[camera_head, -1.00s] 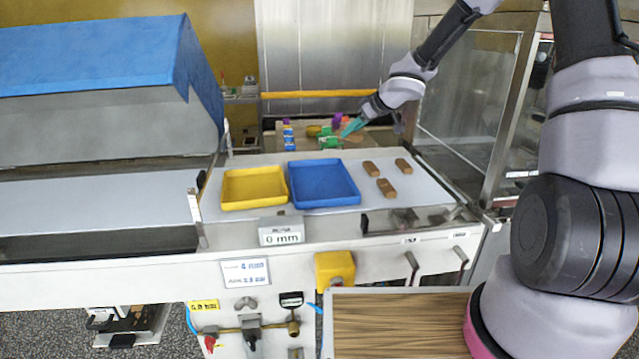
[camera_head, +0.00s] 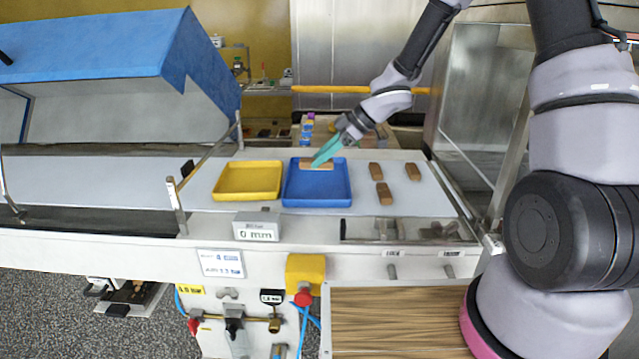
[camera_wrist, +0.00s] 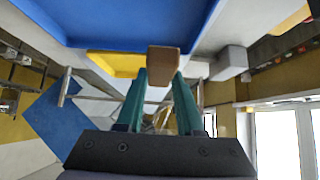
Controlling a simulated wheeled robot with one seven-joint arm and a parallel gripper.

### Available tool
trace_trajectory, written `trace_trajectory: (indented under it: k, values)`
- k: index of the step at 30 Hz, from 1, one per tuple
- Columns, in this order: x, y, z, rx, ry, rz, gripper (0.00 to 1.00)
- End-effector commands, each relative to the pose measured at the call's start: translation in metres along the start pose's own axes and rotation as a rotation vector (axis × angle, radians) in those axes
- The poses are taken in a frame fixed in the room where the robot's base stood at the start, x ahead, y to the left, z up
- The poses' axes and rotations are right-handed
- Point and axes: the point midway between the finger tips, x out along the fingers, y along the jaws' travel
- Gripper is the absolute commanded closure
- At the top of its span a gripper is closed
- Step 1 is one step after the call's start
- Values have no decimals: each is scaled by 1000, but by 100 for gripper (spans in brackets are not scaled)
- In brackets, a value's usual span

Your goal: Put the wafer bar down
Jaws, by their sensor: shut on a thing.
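My gripper (camera_head: 321,160) has teal fingers and is shut on a brown wafer bar (camera_head: 308,165). The bar is at the far side of the blue tray (camera_head: 318,202); I cannot tell whether it touches the tray. In the wrist view the bar (camera_wrist: 163,59) sits between the fingertips, with the blue tray (camera_wrist: 140,25) behind it. Three other brown bars lie on the white surface to the right of the blue tray: one at the back (camera_head: 375,170), one at the right (camera_head: 412,172) and one in front (camera_head: 384,194).
A yellow tray (camera_head: 247,181) stands just left of the blue tray and looks empty. A grey display box reading 0 mm (camera_head: 257,227) is at the front edge. A blue-topped hood (camera_head: 90,45) is at the left. A clear panel (camera_head: 480,100) stands at the right.

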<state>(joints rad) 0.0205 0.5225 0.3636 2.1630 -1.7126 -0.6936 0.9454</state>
Motion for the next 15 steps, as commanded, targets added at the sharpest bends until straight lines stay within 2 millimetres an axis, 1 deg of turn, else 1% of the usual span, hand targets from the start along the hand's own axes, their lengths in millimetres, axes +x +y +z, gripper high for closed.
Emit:
trace_trajectory:
  k: [1, 3, 10, 15]
  values:
    - [8, -1, 8, 6, 0, -4, 95]
    - [17, 0, 17, 6, 1, -3, 95]
    - [33, 0, 34, 5, 0, 0, 95]
    - [52, 0, 52, 6, 0, 0, 95]
